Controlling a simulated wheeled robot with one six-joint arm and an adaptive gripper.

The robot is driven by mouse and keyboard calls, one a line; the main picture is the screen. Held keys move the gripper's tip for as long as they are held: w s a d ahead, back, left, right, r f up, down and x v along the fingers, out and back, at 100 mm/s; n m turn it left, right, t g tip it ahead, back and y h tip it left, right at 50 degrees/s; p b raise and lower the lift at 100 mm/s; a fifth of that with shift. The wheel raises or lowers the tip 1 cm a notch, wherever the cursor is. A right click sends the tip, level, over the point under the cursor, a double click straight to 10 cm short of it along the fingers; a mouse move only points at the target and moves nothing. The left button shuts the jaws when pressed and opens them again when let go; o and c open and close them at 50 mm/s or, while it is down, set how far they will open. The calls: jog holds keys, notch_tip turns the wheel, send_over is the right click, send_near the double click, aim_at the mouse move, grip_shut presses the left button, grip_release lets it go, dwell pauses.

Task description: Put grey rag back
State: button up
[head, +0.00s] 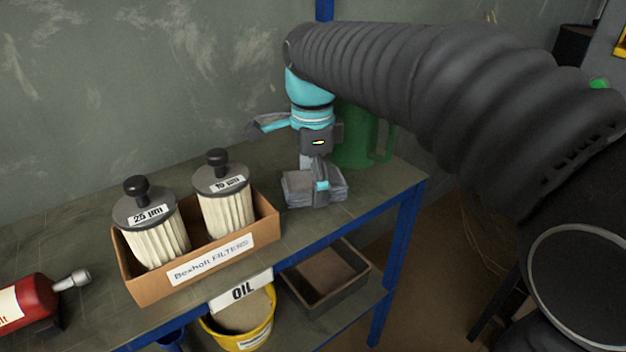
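The gripper hides part of the rags. I cannot tell whether the fingers are closed on a rag or only beside it, nor which cloth is the one named.
A cardboard box (200,272) holds two filters (225,205) left of the rags. A green jug (358,140) stands close behind my gripper. A red bottle (30,303) lies at far left. A grey bin (335,290) and yellow bucket (262,325) are below.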

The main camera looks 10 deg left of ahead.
notch_tip(320, 180, up, 12)
jog(key=p, duration=0.2)
jog(key=s+d+f+n+t, duration=0.1)
jog(key=s+d+n, duration=0.15)
jog(key=d, duration=0.75)
jog(key=s+d+f+n+t, duration=0.4)
jog(key=s+d+f+n, duration=0.6)
jog(key=d+f, duration=0.5)
jog(key=s+d, duration=0.2)
jog(key=shift+s+d+f+t, duration=0.3)
jog(key=shift+s+f, duration=0.05)
